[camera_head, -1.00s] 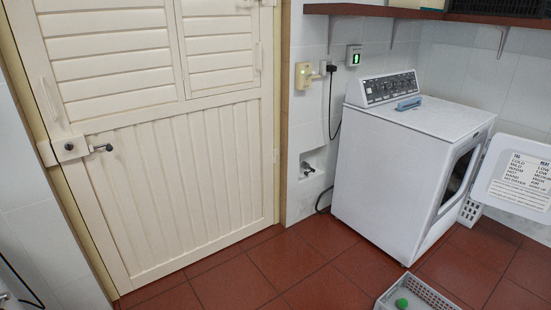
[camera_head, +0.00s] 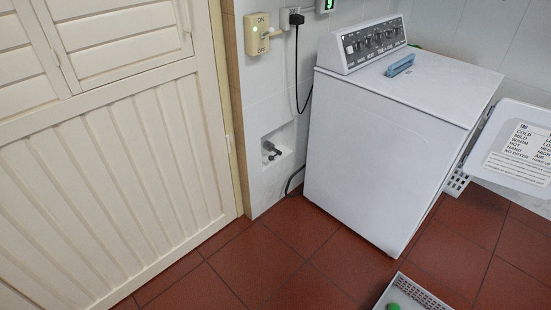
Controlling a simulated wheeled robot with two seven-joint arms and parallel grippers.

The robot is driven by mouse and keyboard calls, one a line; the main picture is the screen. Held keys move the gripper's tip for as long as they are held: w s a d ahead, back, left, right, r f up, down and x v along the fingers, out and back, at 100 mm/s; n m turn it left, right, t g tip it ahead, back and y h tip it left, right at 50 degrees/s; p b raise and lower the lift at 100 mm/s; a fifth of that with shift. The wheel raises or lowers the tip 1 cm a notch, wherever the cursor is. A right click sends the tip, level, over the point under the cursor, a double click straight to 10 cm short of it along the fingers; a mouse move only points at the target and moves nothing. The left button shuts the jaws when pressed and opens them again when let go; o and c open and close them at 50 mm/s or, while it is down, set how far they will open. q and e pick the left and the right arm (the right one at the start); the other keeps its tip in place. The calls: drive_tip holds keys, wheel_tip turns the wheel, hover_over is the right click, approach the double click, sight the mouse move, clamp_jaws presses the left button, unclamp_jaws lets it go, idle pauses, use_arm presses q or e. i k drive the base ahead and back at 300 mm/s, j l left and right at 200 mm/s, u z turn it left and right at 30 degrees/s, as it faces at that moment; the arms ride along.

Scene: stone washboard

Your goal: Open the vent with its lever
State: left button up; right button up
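The cream door (camera_head: 120,170) fills the left side of the head view. Its upper part has two louvered vent panels, a left one (camera_head: 22,62) cut off by the picture edge and a right one (camera_head: 125,40) cut off at the top. The slats look flat and closely overlapped. A thin cream upright piece, perhaps a vent lever (camera_head: 187,15), shows at the right edge of the right panel. I cannot tell its function for sure. Neither of my grippers is in view.
A white washing machine (camera_head: 400,140) stands at the right with a blue object (camera_head: 400,65) on top. A yellow on/off switch (camera_head: 262,35) is on the wall. A grey crate (camera_head: 415,290) sits on the red tiled floor (camera_head: 270,250), which is otherwise clear ahead.

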sight(271, 157)
drive_tip(key=i+u, duration=0.25)
drive_tip(key=i, duration=0.25)
drive_tip(key=i+l+u, duration=0.25)
drive_tip(key=i, duration=0.25)
drive_tip(key=i+l+u, duration=0.25)
drive_tip(key=i, duration=0.2)
drive_tip(key=j, duration=0.1)
